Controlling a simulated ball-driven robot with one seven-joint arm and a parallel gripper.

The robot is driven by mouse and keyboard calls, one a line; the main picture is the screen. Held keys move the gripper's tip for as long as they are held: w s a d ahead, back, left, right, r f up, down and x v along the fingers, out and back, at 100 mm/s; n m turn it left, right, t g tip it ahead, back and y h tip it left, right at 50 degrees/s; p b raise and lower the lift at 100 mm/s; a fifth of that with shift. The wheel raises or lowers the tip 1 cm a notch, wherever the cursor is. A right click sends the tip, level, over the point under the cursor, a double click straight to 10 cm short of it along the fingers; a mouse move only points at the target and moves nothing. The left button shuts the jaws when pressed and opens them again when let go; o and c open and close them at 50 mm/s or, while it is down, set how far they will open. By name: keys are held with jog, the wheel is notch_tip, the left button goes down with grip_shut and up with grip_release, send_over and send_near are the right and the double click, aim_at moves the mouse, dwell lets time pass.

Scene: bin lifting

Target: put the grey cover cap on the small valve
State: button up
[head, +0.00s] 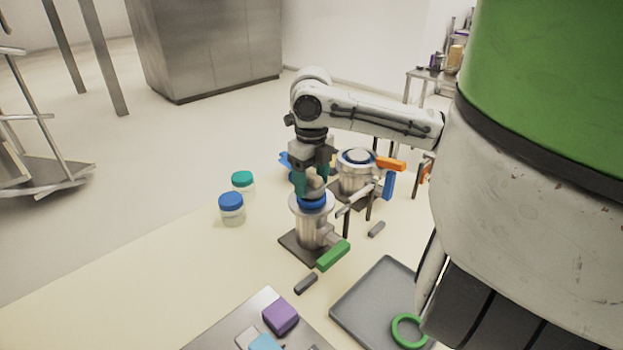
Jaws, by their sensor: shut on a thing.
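My gripper (313,188) points straight down over the front valve (310,228), a silver cylinder on a dark square base with a green handle. Its teal fingers are shut on a small pale grey-beige piece, which looks like the grey cover cap (316,184), mostly hidden by the fingers. A blue ring (312,203) shows at the valve's top, just below the fingers. I cannot tell whether the cap touches the valve. A second silver valve (354,180) stands behind to the right, with an orange handle. I cannot tell for sure which valve is the small one.
Two jars, one with a blue lid (231,210) and one with a teal lid (242,182), stand to the left. A grey tray (365,300) with a green ring (408,331) lies at the front right. A purple block (281,316) is at the front. The table's left side is clear.

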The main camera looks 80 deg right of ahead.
aim_at(312, 175)
jog(key=shift+f, duration=0.2)
dwell(0.5)
jog(key=o, duration=1.1)
jog(key=shift+r, duration=0.1)
jog(key=shift+r+p, duration=2.4)
jog(key=shift+r, duration=0.75)
